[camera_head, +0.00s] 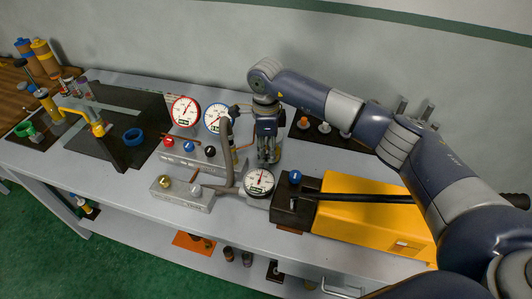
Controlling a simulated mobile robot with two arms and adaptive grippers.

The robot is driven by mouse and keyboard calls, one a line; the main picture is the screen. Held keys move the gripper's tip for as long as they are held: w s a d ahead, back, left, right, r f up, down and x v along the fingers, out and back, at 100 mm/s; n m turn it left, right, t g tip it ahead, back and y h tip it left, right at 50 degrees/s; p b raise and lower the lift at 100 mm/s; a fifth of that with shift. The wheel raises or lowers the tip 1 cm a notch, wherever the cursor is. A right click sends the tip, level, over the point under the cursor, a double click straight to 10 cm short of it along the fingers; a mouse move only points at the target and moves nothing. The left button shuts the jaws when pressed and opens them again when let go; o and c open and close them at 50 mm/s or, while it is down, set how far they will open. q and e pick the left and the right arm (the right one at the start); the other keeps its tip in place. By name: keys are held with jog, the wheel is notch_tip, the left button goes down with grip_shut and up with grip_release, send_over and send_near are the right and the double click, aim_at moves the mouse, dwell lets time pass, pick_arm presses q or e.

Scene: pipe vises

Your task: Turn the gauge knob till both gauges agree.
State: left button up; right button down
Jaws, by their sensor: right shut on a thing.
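A red-rimmed gauge (186,110) and a blue-rimmed gauge (215,118) stand side by side at the back of the bench. A third, dark-rimmed gauge (259,182) faces up farther forward. Their needles are too small to compare surely. A metal block in front of the upright gauges carries a red knob (168,141), a blue knob (188,146) and a black knob (210,151). My right gripper (268,159) points down just behind the dark-rimmed gauge, right of the black knob and apart from it. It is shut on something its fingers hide. My left gripper is out of view.
A grey hose (228,150) rises close left of my right gripper. A yellow machine (360,215) with a long dark bar and a blue-capped black block stands at the right. A lower metal block (182,193) sits at the front. The bench's front left is clear.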

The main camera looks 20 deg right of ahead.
jog(key=n+b, duration=0.3)
jog(key=b, duration=0.1)
jog(key=shift+w+f, duration=0.1)
jog(key=shift+f, duration=0.05)
jog(key=shift+n+b, duration=1)
jog(key=shift+r+n+b, duration=0.25)
jog(key=shift+n+b, duration=0.35)
jog(key=shift+n, duration=0.1)
jog(key=shift+r, duration=0.1)
jog(key=c, duration=1.4)
grip_release()
